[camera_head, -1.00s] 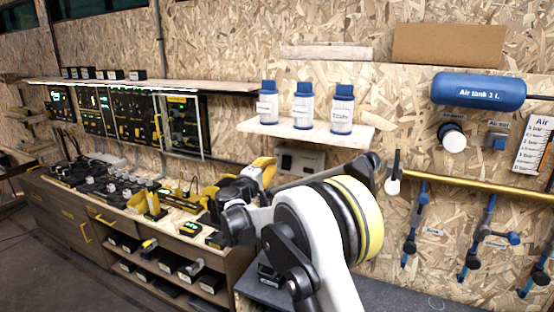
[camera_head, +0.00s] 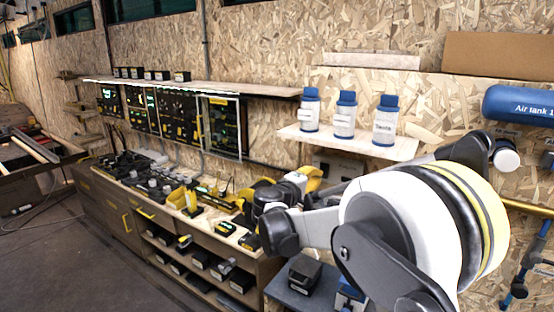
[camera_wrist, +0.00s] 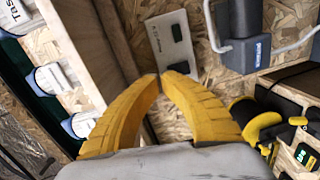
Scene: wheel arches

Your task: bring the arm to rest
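My arm (camera_head: 400,215) is bent in the right foreground of the head view, with its large white and yellow joint close to the camera. My gripper (camera_wrist: 160,76) shows two yellow fingers in the wrist view, with their tips together and nothing between them. In the head view only part of the yellow fingers shows behind the wrist, in front of the chipboard wall below the bottle shelf.
A small shelf (camera_head: 400,150) with three blue-capped bottles is above the gripper. A workbench (camera_head: 140,215) crowded with tools runs along the wall at left. A blue air tank (camera_head: 520,104) hangs at right. The floor (camera_head: 60,270) at lower left is clear.

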